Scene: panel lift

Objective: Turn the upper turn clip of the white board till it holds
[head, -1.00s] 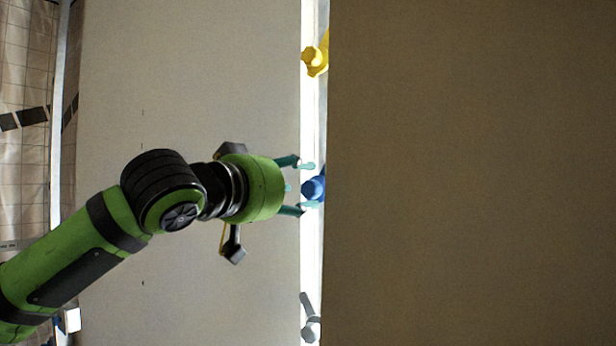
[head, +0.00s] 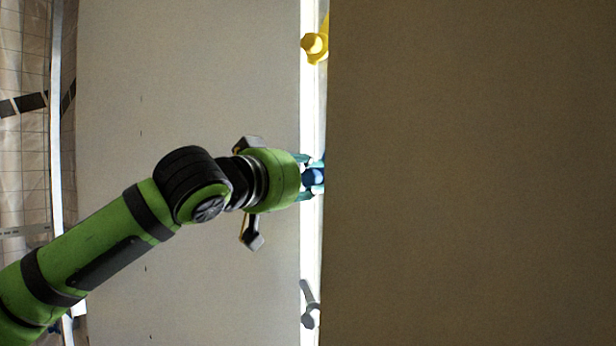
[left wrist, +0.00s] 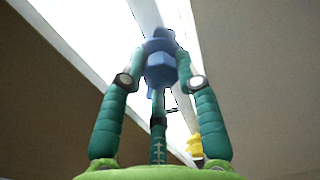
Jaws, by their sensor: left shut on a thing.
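A blue turn clip (head: 313,177) sits in the bright gap between two large panels, near the middle of the head view. My left gripper (head: 308,178) comes in from the left with its teal fingers shut around the blue clip. In the left wrist view, the blue clip (left wrist: 160,65) shows between the fingertips (left wrist: 159,70). The fingers hide part of it, and its exact turn angle cannot be told. The pale panel (head: 200,80) fills the left of the gap, behind my arm. My right gripper is not in view.
A yellow clip (head: 314,46) sits higher in the same gap, and a grey clip (head: 309,310) lower. A large brown-grey panel (head: 470,170) fills the right side. A tiled wall or floor (head: 25,150) shows at the far left.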

